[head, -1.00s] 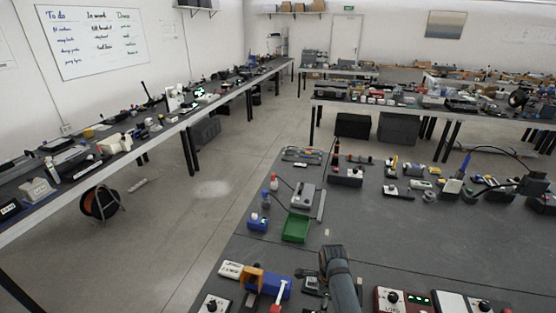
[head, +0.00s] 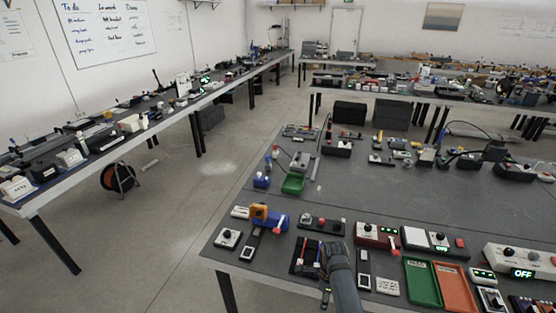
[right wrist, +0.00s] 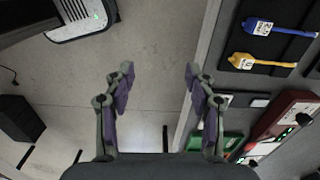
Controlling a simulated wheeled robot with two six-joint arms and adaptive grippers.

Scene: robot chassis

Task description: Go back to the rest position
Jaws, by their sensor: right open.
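My right gripper (right wrist: 159,76) shows in the right wrist view. Its two fingers are apart, with nothing between them. Bare floor (right wrist: 150,45) is below the fingers, and a dark workbench edge (right wrist: 203,75) runs along their right side. In the head view, a dark arm link of mine rises from the bottom edge over the near workbench (head: 400,203). No gripper fingers can be made out there. My left gripper is not in view.
The near bench carries control boxes, a green tray (head: 421,283), an orange tray (head: 455,288) and a blue device (head: 270,217). A long bench (head: 130,150) with a cable reel (head: 118,178) under it stands left. Floor (head: 205,200) between them is clear.

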